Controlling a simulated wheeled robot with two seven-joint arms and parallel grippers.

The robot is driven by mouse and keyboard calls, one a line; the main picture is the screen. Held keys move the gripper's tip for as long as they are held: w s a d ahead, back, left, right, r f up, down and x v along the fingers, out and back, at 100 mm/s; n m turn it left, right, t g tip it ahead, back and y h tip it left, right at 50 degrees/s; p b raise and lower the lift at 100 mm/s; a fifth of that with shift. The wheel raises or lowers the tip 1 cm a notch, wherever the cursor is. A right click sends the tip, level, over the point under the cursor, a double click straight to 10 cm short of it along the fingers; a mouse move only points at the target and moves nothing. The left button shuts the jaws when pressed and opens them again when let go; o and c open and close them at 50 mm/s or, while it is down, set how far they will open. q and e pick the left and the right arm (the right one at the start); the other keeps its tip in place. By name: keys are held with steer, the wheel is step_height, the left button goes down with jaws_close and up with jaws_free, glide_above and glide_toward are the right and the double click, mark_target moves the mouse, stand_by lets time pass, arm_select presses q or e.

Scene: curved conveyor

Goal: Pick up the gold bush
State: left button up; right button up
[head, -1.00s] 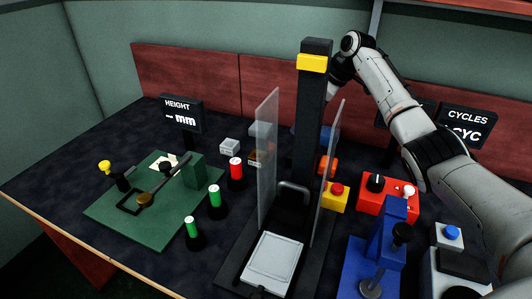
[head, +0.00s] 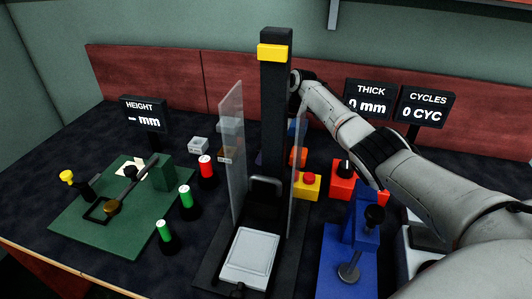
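A small brownish-gold round piece (head: 112,207) sits at the end of the black arm of the gauge on the green plate (head: 80,232) at the left; it looks like the gold bush, but it is too small to be sure. My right arm comes in from the right and reaches behind the black column in the middle. Its gripper is hidden there, so its fingers do not show. My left arm and gripper are out of view.
Red and green cylinders (head: 186,201) stand in black holders beside the plate. Clear panels (head: 232,150) flank the black press column (head: 276,120). A silver plate (head: 250,258) lies in front. A blue press (head: 362,230) and yellow box (head: 307,187) stand right.

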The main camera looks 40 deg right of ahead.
steer(key=shift+f, duration=0.15)
steer(key=c, duration=1)
steer(key=shift+c, duration=0.7)
